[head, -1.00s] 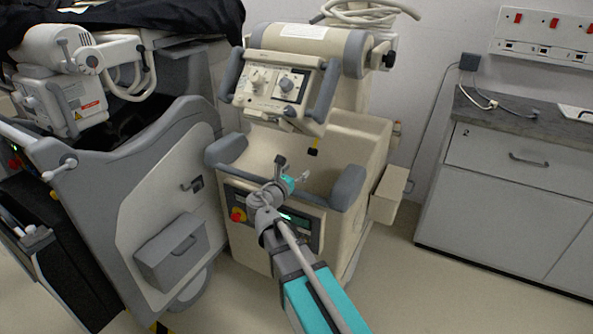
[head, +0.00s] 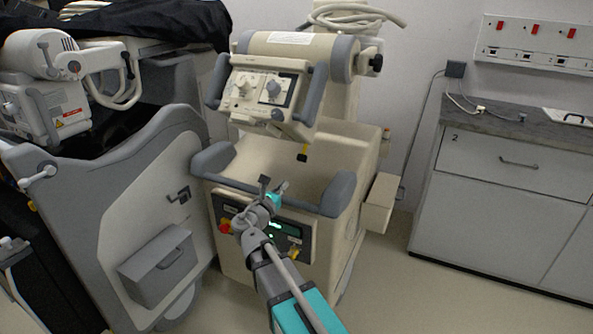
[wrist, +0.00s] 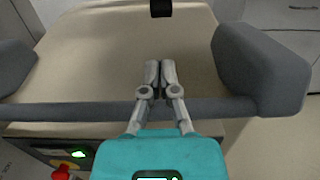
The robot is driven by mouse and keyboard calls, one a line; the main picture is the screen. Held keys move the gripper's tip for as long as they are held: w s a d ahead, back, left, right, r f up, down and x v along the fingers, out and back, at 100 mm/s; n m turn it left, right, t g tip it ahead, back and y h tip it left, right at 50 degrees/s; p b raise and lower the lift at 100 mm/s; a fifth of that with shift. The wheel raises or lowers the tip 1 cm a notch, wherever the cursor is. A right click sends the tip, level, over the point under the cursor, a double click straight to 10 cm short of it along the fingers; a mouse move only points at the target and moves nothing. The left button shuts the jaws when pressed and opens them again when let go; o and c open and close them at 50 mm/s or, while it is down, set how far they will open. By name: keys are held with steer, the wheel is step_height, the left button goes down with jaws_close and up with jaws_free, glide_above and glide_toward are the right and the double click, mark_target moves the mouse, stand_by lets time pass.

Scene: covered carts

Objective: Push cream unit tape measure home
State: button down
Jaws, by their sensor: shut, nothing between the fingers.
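The cream unit (head: 337,150) stands in the middle of the head view, with a tilted control panel and a grey front bar. A small black and yellow piece (head: 303,153), apparently the tape measure, hangs below the panel. In the wrist view its dark end (wrist: 161,8) shows at the top edge, ahead of the fingers, and the rest is cut off. My gripper (head: 283,187) is at the unit's front, short of that piece. In the wrist view my gripper (wrist: 160,65) is shut and empty, its fingertips reaching past the front bar (wrist: 75,111).
A grey covered cart (head: 150,190) stands close on the left, its black cover (head: 150,22) over the top. A cabinet (head: 500,200) with a worktop is at the right. Clear floor lies between unit and cabinet. A red and yellow button (wrist: 62,172) is below the bar.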

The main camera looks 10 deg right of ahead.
mark_target(300, 157)
steer(key=shift+w, duration=0.1)
steer(key=f+x, duration=0.1)
steer(key=x, duration=0.8)
steer(key=shift+w+d+r+p, duration=0.25)
steer(key=shift+w+r+p, duration=0.1)
steer(key=shift+r+p, duration=0.15)
steer(key=shift+r, duration=0.15)
steer(key=shift+w+d+r+p, duration=0.3)
steer(key=shift+w+r+p, duration=0.15)
steer(key=shift+r+p, duration=0.2)
steer(key=shift+w+d+r+p, duration=0.3)
steer(key=shift+w+r+p, duration=0.15)
steer(key=shift+r+p, duration=0.2)
steer(key=shift+f, duration=0.1)
steer(key=shift+s, duration=0.1)
